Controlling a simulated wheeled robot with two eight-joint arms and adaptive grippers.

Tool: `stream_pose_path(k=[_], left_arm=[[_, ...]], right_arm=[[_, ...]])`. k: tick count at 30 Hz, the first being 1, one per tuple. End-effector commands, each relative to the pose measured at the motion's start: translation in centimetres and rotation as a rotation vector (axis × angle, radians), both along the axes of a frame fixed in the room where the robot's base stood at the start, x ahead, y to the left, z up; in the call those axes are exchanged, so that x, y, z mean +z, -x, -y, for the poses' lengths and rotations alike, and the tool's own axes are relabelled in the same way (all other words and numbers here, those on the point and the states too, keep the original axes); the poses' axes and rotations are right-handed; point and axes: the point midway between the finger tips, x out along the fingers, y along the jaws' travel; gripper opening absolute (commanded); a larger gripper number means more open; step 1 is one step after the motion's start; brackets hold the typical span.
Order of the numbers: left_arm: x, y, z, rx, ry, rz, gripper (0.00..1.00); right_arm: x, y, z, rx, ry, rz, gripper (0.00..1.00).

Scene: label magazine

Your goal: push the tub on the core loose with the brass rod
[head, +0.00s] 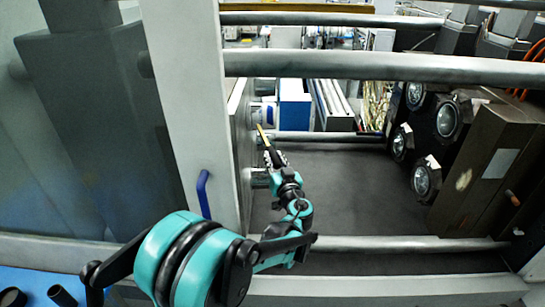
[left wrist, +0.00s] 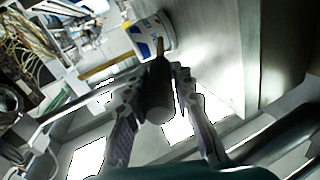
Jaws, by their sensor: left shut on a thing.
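The tub (left wrist: 152,36), white with blue markings, is beside the grey upright panel in the left wrist view. It also shows small at the panel's right side in the head view (head: 263,113). The core that bears it cannot be made out. My left gripper (head: 274,158) is shut on the dark handle of the brass rod (head: 262,132). In the left wrist view the rod's dark handle (left wrist: 158,98) lies between the fingers, and its brass tip overlaps the tub's lower edge. I cannot tell whether they touch. My right gripper is not in view.
The grey panel (head: 240,130) stands close left of my left gripper. A blue lever (head: 203,193) is on the frame. Metal rails (head: 350,66) cross in front and behind. Several round lamps (head: 421,180) stand at right. The dark floor (head: 340,190) between is clear.

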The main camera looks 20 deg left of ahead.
Motion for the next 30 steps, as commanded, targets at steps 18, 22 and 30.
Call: stream_pose_path(k=[18, 22, 30], left_arm=[[0.0, 4.4, 3.0, -0.001, -0.001, 0.0, 0.0], [0.0, 5.2, 3.5, 0.0, -0.001, 0.0, 0.0], [0.0, 5.8, 3.9, 0.001, -0.001, 0.0, 0.0]], right_arm=[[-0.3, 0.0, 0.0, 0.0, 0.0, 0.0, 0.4], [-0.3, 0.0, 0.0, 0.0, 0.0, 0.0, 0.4], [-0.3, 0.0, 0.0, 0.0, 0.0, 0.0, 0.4]])
